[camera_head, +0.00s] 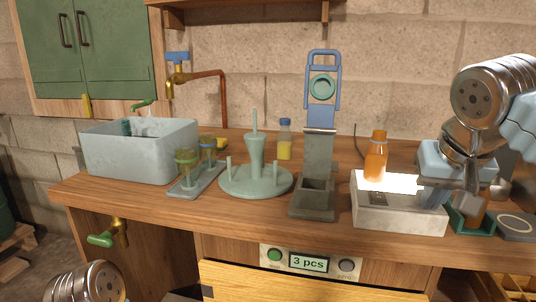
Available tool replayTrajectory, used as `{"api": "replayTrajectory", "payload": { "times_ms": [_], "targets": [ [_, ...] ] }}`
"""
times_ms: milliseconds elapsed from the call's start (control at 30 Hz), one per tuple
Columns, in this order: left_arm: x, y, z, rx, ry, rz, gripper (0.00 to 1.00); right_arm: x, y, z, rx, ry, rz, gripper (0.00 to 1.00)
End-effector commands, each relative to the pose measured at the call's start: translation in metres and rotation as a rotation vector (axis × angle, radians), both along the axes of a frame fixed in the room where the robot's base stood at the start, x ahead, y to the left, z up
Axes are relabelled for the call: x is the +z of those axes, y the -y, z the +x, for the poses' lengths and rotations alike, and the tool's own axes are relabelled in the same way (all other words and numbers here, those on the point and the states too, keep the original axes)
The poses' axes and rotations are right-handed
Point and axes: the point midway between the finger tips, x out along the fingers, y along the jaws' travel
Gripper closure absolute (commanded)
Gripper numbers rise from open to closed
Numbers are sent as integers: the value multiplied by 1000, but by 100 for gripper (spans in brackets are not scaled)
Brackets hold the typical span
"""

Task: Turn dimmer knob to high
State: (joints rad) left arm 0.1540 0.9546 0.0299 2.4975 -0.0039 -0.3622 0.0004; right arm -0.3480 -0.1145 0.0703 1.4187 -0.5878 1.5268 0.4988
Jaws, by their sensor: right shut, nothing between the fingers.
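A pale box with a brightly glowing top (398,183) stands on the right part of the wooden bench. An orange bottle (375,158) stands at the back of its lit top. My right gripper (432,192) reaches in from the right, over the box's right end. It is shut and appears empty. I cannot make out a dimmer knob; the gripper covers that end of the box and may hide it. Whether the fingers touch the box is unclear. Only a metallic link of my left arm shows at the lower left; its gripper is out of view.
Left of the box stand a grey press with a blue handle (322,90), a pale green stand (255,182), a vial rack (193,184) and a grey basin (140,155). A green tray (470,222) and dark pad (518,227) lie right. A "3 pcs" display (308,263) is below the bench top.

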Motion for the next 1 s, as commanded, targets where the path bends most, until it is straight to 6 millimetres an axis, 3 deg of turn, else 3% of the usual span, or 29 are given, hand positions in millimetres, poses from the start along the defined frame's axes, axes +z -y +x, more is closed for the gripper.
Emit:
{"api": "replayTrajectory", "payload": {
  "times_ms": [1000],
  "targets": [
    [7,0,0,-1,1,-1,100,2,1,3,0,2,0,100]
  ]
}}
